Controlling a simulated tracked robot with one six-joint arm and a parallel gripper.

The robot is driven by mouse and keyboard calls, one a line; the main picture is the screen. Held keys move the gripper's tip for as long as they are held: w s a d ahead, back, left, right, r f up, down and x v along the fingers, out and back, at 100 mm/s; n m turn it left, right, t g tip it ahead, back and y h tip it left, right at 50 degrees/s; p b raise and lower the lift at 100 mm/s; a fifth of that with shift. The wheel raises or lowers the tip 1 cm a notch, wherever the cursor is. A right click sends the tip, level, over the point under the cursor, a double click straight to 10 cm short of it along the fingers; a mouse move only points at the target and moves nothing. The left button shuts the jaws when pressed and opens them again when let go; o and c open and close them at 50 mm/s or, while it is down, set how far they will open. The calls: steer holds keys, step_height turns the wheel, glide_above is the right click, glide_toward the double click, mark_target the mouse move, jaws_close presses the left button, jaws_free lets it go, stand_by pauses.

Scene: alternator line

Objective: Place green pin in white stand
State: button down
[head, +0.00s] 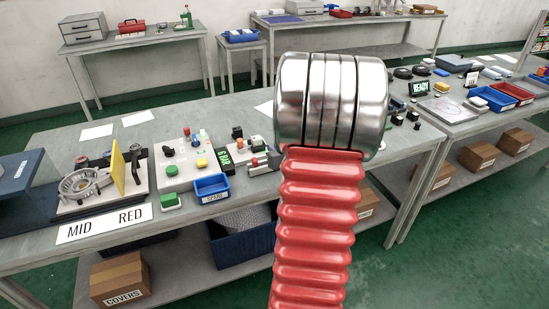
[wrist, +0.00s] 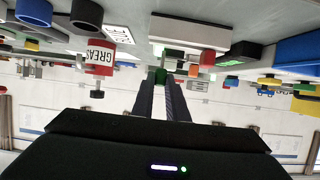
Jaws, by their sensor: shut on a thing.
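My gripper (wrist: 162,77) shows in the wrist view with its two dark fingers close together. A small green piece, the green pin (wrist: 158,50), shows at the fingertips and they are shut on it. The wrist view is upside down and the pin is partly hidden. A white block that looks like the white stand (wrist: 188,31) lies beyond the fingers, with red pieces by it; its holes cannot be made out. In the head view my red ribbed arm covers the middle and hides the gripper and pin. A small white block (head: 258,144) shows just left of the arm.

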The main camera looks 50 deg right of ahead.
steer(key=shift+f, duration=1.8)
steer(key=shift+f, duration=0.15)
steer(key=c, duration=1.7)
jaws_free()
steer(key=shift+c, duration=0.2)
steer(key=shift+r, duration=0.2)
steer(key=v, duration=1.2)
